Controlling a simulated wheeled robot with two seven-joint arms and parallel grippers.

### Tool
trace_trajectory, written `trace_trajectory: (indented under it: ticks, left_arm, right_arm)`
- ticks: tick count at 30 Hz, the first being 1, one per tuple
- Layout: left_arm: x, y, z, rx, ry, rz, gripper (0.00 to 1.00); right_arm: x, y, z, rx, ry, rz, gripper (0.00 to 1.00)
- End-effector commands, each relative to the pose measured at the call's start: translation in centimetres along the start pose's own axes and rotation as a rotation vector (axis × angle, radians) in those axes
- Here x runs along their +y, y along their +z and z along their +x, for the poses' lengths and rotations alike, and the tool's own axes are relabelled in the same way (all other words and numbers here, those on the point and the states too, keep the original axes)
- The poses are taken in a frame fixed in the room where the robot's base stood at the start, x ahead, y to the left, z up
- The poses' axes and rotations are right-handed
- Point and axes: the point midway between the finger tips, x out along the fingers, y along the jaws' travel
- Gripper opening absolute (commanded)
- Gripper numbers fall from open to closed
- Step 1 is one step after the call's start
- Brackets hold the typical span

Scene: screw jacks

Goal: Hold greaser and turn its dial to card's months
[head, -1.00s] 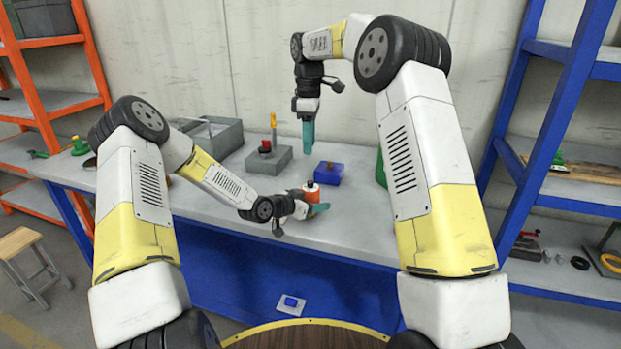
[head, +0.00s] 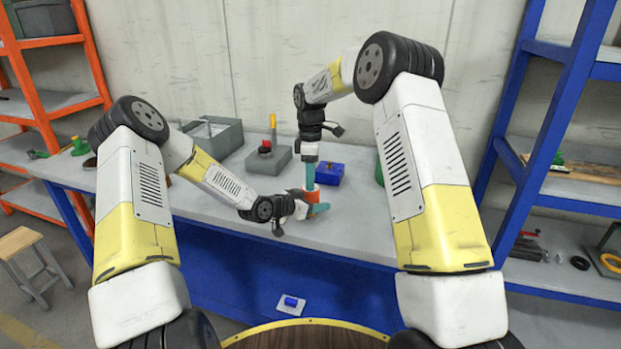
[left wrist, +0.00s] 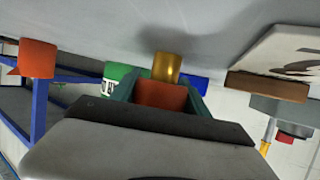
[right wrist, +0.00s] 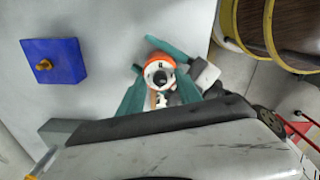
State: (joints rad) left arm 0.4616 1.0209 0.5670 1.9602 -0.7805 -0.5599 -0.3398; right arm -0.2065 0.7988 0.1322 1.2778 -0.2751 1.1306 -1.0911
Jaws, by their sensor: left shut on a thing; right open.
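The greaser (head: 312,195) is an orange cylinder over the table, partly hidden by my grippers in the head view. My left gripper (head: 317,208) is shut on its orange body. In the left wrist view the orange body (left wrist: 160,96) sits between the teal fingers, with a brass end (left wrist: 167,66) sticking out. The right wrist view shows its white and black dial top (right wrist: 159,75) inside an orange rim. My right gripper (head: 309,176) points down just above it, open, with a finger on either side of the dial (right wrist: 158,98). I cannot read the dial or identify the card.
A grey block (head: 283,157) with a red top and a grey bin (head: 222,143) stand farther left. A green object (head: 380,168) is partly hidden by my right arm. The table front (head: 250,228) is clear.

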Motion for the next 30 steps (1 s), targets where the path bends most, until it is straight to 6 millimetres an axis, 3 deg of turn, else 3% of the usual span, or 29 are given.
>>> trace_trajectory:
  ticks: [8, 14, 30]
  left_arm:
    - [0.00, -0.03, 0.00, 0.000, 0.000, 0.000, 0.00]
    - [0.00, -0.02, 0.00, 0.000, 0.000, 0.000, 0.00]
    - [0.02, -0.02, 0.00, 0.000, 0.000, 0.001, 0.00]
  right_arm:
    - [0.01, 0.01, 0.11, 0.000, 0.000, 0.000, 0.39]
    - [0.01, 0.00, 0.10, 0.000, 0.000, 0.000, 0.00]
    - [0.02, -0.03, 0.06, 0.001, 0.000, 0.100, 0.00]
